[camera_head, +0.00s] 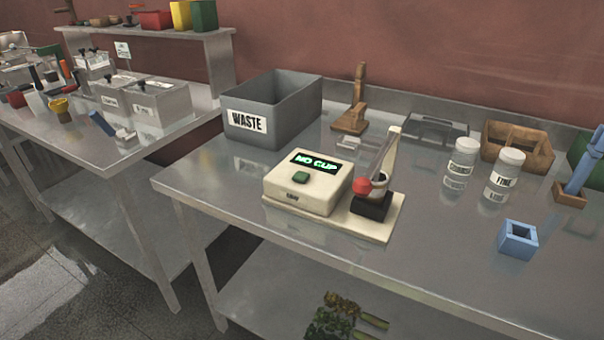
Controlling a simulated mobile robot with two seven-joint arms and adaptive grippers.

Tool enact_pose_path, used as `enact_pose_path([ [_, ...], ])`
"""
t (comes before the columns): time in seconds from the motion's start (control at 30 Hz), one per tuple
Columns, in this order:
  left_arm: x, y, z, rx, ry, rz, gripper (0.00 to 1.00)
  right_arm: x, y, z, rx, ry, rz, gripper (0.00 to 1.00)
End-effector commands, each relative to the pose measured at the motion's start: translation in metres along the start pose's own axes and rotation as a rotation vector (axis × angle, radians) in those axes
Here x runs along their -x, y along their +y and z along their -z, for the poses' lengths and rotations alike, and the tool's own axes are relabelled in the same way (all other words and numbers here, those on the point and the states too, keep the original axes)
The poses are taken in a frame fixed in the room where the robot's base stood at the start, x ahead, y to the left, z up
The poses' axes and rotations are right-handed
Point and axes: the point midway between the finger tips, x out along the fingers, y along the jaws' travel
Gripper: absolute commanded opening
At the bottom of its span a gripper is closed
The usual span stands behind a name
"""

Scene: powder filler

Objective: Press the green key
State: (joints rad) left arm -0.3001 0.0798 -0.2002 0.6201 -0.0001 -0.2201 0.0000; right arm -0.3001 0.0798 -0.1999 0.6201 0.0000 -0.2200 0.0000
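The green key (300,177) sits on the sloped top of the cream powder filler (300,199). It is below a dark display (315,163) that reads "NO CUP" in green. To the right of the box, a lever arm (385,152) with a red knob (363,186) rises over a black block (372,205) on the cream base plate. Neither of my grippers shows in the head view, so nothing covers the key.
A grey WASTE bin (272,110) stands behind the filler on the steel table (240,215). White labelled jars (462,163), a light blue square cup (518,239) and a wooden tray (518,146) are to the right. The table front is clear.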

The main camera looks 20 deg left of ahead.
Motion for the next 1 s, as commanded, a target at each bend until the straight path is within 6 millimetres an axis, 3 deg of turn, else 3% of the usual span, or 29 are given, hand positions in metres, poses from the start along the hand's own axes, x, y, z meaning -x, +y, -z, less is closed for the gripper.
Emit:
enact_pose_path([
  [0.13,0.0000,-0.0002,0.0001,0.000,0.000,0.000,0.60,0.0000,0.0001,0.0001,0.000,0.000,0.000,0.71],
  [0.17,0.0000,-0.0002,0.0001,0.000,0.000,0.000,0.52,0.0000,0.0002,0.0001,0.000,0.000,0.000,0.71],
  [0.2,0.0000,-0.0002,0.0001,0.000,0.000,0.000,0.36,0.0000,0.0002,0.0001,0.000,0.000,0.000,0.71],
  [0.3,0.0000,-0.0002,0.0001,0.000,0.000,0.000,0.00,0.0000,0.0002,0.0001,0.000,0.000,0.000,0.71],
  [1.0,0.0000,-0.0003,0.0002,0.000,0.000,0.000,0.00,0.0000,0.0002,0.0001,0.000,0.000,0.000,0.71],
])
